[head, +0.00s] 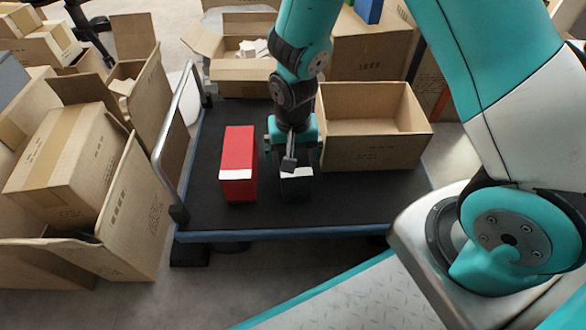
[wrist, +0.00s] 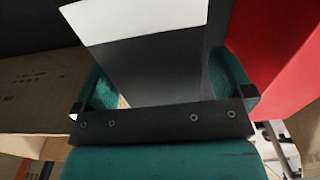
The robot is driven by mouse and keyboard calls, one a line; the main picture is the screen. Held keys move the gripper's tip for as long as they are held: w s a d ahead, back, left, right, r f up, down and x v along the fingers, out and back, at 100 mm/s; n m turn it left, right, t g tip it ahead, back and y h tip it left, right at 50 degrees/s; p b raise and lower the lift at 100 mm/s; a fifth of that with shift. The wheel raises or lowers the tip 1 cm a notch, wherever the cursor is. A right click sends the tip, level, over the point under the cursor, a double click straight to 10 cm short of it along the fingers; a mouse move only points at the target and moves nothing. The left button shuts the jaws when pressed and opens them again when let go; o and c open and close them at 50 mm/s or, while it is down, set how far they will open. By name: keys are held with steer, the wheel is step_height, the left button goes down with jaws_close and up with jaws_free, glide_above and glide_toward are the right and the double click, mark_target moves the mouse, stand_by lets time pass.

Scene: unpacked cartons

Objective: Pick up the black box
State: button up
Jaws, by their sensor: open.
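The black box (head: 296,187) stands on the dark deck of a cart, with a white band near its top. My gripper (head: 293,148) is directly above and around its upper part, pointing down, and hides much of it. In the wrist view the black box (wrist: 165,72) lies between the two teal fingers, its white band toward the upper edge. The jaws are open, one finger on each side of the box. I cannot tell whether either finger touches it.
A red box (head: 238,160) stands close to the left of the black box. An open carton (head: 372,158) sits to the right on the cart (head: 330,210). A metal handle (head: 172,130) rises at the cart's left edge. Several cartons crowd the far left. The deck's front is clear.

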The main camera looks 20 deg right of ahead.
steer(key=shift+f, duration=0.3)
steer(key=c, duration=1.3)
steer(key=shift+r, duration=0.1)
